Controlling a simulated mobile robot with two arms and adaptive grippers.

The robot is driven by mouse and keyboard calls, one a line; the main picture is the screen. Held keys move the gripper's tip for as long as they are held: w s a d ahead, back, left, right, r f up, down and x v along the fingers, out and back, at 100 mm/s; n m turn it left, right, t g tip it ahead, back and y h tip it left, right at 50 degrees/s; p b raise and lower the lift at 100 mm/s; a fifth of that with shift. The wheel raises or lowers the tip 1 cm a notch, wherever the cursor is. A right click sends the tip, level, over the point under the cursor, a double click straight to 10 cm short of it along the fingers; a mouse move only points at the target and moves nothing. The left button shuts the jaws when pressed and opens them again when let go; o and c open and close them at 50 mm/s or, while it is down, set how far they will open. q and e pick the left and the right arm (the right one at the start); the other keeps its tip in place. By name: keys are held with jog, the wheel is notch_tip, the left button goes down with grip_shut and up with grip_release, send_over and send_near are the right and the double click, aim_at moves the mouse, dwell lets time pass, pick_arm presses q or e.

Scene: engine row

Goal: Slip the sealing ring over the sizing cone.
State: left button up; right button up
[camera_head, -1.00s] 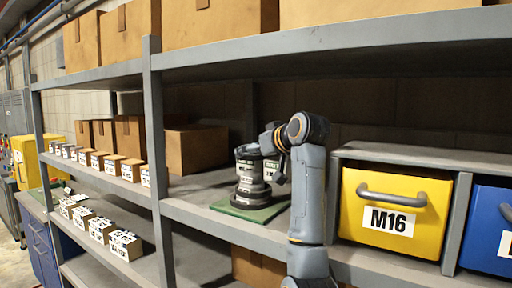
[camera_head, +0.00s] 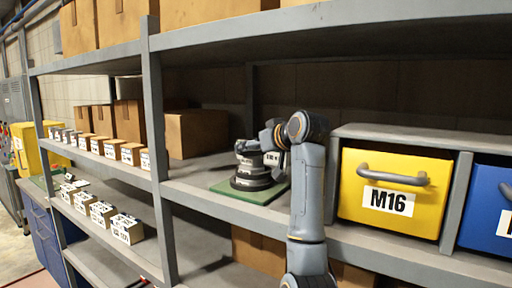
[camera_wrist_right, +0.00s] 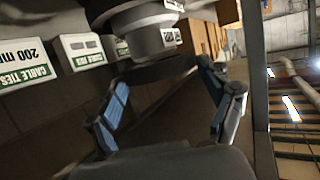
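The sizing cone (camera_head: 254,165) is a dark and grey stepped piece with white labels. It stands upright on a green mat (camera_head: 250,193) on the middle shelf. In the upside-down right wrist view the cone (camera_wrist_right: 150,33) is at the top. The sealing ring (camera_wrist_right: 158,69) is a dark thick band at the cone's narrow upper end. In the head view this gripper (camera_head: 266,147) is by the cone's top. I cannot tell how far the ring surrounds the cone. My left gripper is out of view.
A shelf post (camera_head: 158,150) stands left of the cone, and a brown box (camera_head: 196,134) is behind it. A yellow M16 bin (camera_head: 393,192) and a blue bin (camera_head: 488,212) are to the right. Small labelled boxes line the shelves at left. The upper shelf is overhead.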

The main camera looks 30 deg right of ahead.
jog(key=o, duration=0.4)
notch_tip(320, 180, up, 10)
dwell(0.5)
jog(key=shift+f, duration=0.1)
dwell(0.7)
